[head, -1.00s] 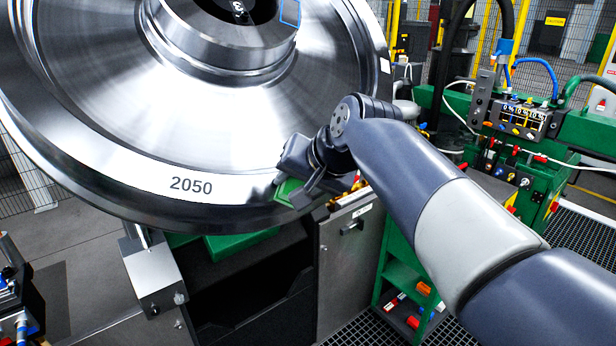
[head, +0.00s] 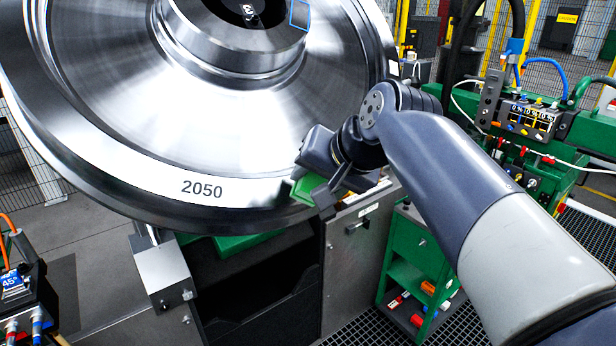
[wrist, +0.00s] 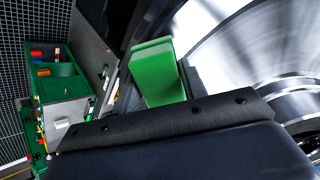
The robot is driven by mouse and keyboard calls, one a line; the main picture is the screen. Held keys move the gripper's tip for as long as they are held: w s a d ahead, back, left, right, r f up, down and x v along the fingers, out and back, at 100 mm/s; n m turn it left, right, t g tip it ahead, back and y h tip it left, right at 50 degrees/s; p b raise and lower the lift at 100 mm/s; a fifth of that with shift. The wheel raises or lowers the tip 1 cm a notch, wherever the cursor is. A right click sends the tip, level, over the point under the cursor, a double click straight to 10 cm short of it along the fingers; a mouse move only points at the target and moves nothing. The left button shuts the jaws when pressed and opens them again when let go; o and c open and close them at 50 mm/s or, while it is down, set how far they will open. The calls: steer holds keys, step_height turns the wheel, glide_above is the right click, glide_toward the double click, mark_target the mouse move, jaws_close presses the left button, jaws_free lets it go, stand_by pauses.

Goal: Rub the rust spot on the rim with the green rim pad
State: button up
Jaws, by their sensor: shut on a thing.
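The large steel rail wheel (head: 120,110) fills the left and middle of the head view, with "2050" marked on its rim band (head: 150,178). My gripper (head: 318,190) is at the lower right part of the rim, shut on the green rim pad (head: 304,187). The pad is at or very near the rim; I cannot tell whether it touches. In the wrist view the pad (wrist: 158,75) stands out beyond the dark gripper edge, with the wheel (wrist: 245,60) to its right. I cannot make out a rust spot; the gripper and pad may hide it.
A grey cabinet (head: 350,262) stands below the gripper. A green shelf cart (head: 412,262) with small bottles is to its right. A green machine with a display (head: 525,117) stands at the right. A metal block (head: 162,275) is under the wheel, and a dark device (head: 25,300) at lower left.

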steer(key=shift+s+d+r, duration=0.15)
steer(key=shift+s+r, duration=0.05)
steer(key=shift+r, duration=0.05)
steer(key=p+v, duration=0.1)
steer(key=v, duration=0.2)
stand_by(0.4)
stand_by(0.5)
steer(key=shift+b+x, duration=1.1)
steer(key=shift+x, duration=2.4)
steer(key=shift+b+x, duration=0.35)
steer(key=shift+x, duration=0.65)
